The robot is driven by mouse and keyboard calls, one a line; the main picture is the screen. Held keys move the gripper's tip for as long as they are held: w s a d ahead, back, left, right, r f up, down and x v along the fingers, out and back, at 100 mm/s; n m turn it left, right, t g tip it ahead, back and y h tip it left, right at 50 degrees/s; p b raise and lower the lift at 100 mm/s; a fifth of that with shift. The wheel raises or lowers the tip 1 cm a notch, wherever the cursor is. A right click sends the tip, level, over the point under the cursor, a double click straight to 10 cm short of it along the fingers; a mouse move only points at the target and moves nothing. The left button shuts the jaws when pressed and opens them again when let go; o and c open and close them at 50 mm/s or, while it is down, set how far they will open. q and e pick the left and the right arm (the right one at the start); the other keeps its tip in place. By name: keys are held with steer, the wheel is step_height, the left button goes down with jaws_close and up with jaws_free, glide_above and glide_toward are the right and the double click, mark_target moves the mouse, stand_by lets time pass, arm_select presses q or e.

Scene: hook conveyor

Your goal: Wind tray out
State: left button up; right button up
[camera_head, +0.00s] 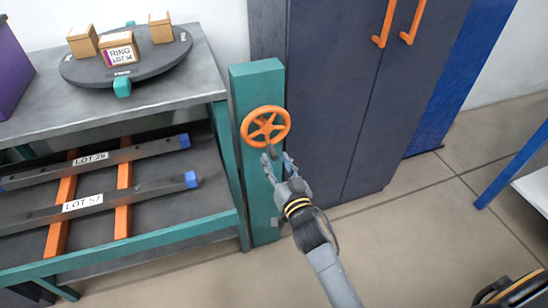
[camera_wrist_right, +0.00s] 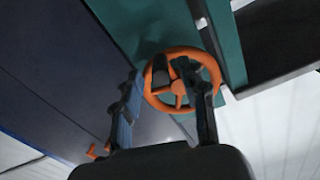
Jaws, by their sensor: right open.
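An orange handwheel (camera_head: 265,126) with spokes is mounted on a teal post (camera_head: 258,85). A dark grey crank knob (camera_head: 277,152) sits at the wheel's lower rim. My right gripper (camera_head: 276,160) is open at the wheel's lower edge, close to the knob. In the right wrist view the wheel (camera_wrist_right: 183,80) and the knob (camera_wrist_right: 161,67) show between the two open fingers (camera_wrist_right: 167,95). I cannot tell whether a finger touches the knob. A tray (camera_head: 67,193) of orange crosspieces with dark bars labelled LOT 26 and LOT 57 lies on the lower shelf.
A grey bench (camera_head: 150,95) left of the post carries a dark turntable (camera_head: 150,62) with several boxes. A dark cabinet (camera_head: 340,100) with orange handles stands right behind the post. A blue-legged table (camera_head: 510,170) is at the far right. The floor (camera_head: 400,230) between is clear.

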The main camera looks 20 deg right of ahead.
steer(key=shift+w, duration=1.2)
jaws_close()
